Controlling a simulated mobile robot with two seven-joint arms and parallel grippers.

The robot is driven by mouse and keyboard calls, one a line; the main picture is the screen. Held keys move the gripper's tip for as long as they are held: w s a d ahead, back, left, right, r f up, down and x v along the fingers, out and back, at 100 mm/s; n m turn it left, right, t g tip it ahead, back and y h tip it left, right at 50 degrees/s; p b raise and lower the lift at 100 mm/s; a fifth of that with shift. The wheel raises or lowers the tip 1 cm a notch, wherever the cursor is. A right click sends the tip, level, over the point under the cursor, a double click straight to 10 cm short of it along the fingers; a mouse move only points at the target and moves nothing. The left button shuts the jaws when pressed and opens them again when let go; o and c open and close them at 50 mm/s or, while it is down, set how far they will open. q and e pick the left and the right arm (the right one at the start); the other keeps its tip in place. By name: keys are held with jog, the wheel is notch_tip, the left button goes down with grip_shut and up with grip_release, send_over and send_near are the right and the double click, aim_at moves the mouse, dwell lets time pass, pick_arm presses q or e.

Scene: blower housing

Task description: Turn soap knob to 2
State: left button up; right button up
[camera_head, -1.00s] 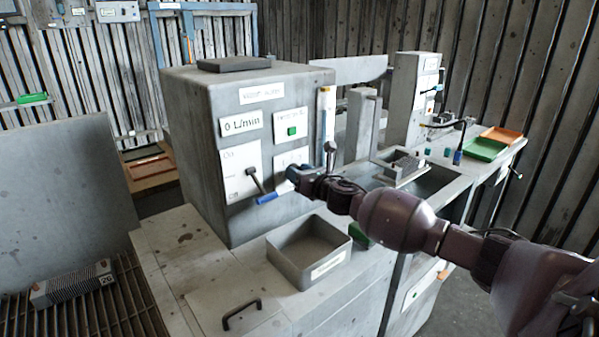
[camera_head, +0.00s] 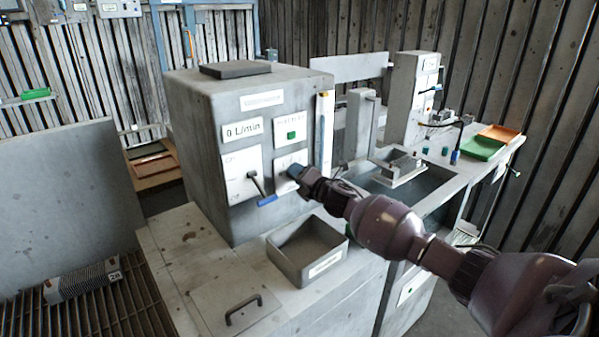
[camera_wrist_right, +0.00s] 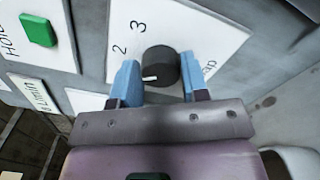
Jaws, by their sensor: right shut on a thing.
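The soap knob (camera_wrist_right: 161,64) is a round black knob on a white label plate (camera_wrist_right: 195,35) with "2", "3" and part of a word showing. Its white pointer mark points to the left in the right wrist view, below the "2"; the left blue finger covers part of the plate there. My right gripper (camera_wrist_right: 157,76) has its two blue fingers on either side of the knob and is shut on it. In the head view the right gripper (camera_head: 295,172) is at the lower right plate of the grey housing's (camera_head: 220,130) front, hiding the knob. My left gripper is not in view.
A blue-handled lever (camera_head: 262,192) sticks out just left of the right gripper. A green button (camera_head: 291,135) is above it. An open grey bin (camera_head: 308,250) stands below on the bench. A sink area and trays (camera_head: 483,147) lie to the right.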

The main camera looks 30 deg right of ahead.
jog(key=shift+m+p, duration=1.05)
jog(key=shift+m, duration=1.85)
jog(key=shift+f, duration=0.1)
jog(key=o, duration=0.9)
jog(key=shift+d, duration=0.1)
jog(key=shift+s, duration=0.15)
jog(key=s, duration=1)
jog(key=shift+s+d, duration=0.3)
jog(key=shift+d, duration=0.1)
